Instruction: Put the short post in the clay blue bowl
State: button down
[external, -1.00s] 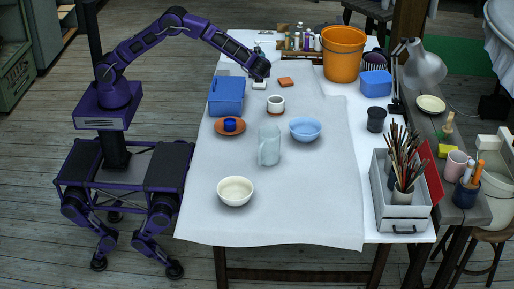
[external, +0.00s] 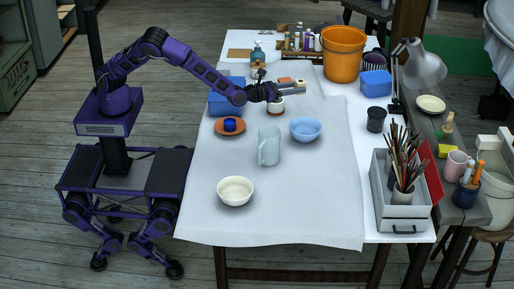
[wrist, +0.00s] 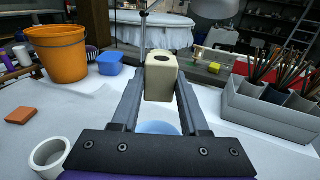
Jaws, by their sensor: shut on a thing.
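The short post is a cream block with a dark round hole in its top. It is held between the fingertips of my gripper (wrist: 160,100), raised above the table. The post (wrist: 161,84) is upright in the wrist view and small at the fingertips in the external view. The clay blue bowl (external: 305,131) is light blue and stands on the white cloth right of centre. In the wrist view part of the bowl (wrist: 157,128) shows between my fingers, below and nearer than the post. In the external picture my gripper (external: 292,91) is above and slightly left of the bowl.
A white cup (external: 276,109) stands under my wrist. A grey-blue pitcher (external: 269,147) stands left of the bowl, and a cream bowl (external: 235,191) nearer the front. A blue box (external: 222,104) and a terracotta saucer (external: 217,131) are at left. The front right of the cloth is clear.

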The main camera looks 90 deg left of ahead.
aim_at(294, 121)
notch_tip(294, 121, down, 14)
jog(key=shift+a+f+b, duration=0.1)
jog(key=shift+a+b, duration=0.05)
jog(key=shift+b, duration=0.5)
jog(key=shift+f+b, duration=0.5)
jog(key=shift+f, duration=0.1)
jog(key=shift+c, duration=2.1)
grip_release()
